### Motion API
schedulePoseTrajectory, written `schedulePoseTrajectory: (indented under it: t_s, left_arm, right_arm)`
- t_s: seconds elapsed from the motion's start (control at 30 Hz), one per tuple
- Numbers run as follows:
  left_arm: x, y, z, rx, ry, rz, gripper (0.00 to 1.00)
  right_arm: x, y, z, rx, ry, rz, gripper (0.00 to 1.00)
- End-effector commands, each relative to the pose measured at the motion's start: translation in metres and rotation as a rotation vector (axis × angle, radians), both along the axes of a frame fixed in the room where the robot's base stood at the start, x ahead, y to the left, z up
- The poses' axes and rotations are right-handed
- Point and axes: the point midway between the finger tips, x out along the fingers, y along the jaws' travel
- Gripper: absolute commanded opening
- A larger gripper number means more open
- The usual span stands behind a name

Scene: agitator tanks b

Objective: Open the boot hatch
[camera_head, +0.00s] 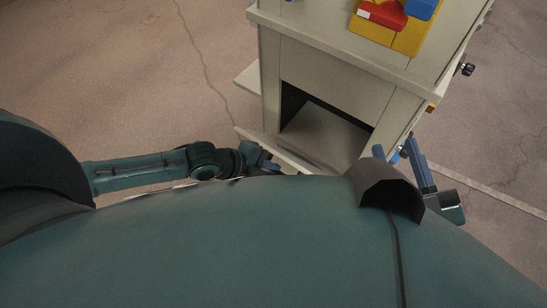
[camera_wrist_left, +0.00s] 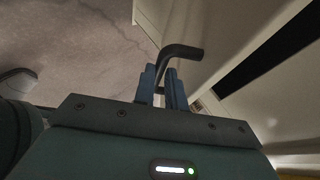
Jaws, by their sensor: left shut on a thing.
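A cream cabinet (camera_head: 340,75) stands ahead with a dark open recess low in its front. A cream panel (camera_head: 275,150) at the recess's lower edge looks like the boot hatch, partly hidden by my body. My left gripper (camera_head: 268,163) is beside this panel, at its left end. In the left wrist view its blue fingers (camera_wrist_left: 164,88) are shut on a dark bent handle (camera_wrist_left: 183,51), whose end sticks out above them. My right gripper (camera_head: 397,152) is at the cabinet's right front corner, its blue fingers apart, partly hidden behind my body.
A red block (camera_head: 383,14) lies on a yellow piece (camera_head: 408,40) on the cabinet top, beside a blue block (camera_head: 422,8). A dark knob (camera_head: 467,69) sticks out on the right side. The brown floor (camera_head: 120,70) at left is clear.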

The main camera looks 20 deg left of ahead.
Motion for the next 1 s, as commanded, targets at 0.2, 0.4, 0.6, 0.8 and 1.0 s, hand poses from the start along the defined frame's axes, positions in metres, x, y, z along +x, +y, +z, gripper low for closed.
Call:
schedulePoseTrajectory:
  t_s: [0.2,0.4,0.6,0.8,1.0]
  left_arm:
    - [-0.0028,0.0018,-0.0046,0.005,0.006,0.001,0.00]
    - [-0.0024,0.0020,-0.0048,0.006,0.007,0.002,0.00]
    - [-0.0020,0.0016,-0.0042,0.004,0.005,0.002,0.28]
    - [-0.0017,0.0012,-0.0033,0.003,0.003,0.001,0.34]
    - [-0.0037,0.0039,0.0019,0.003,0.003,0.001,0.34]
  right_arm:
    - [-0.0005,-0.0008,-0.0051,-0.005,0.012,-0.004,0.36]
    - [-0.0012,-0.0010,-0.0071,-0.006,0.017,-0.004,0.36]
    - [-0.0011,-0.0011,-0.0069,-0.006,0.017,-0.004,0.36]
    - [-0.0010,-0.0011,-0.0059,-0.005,0.015,-0.004,0.36]
    - [0.0001,-0.0010,0.0011,-0.007,0.004,-0.005,0.36]
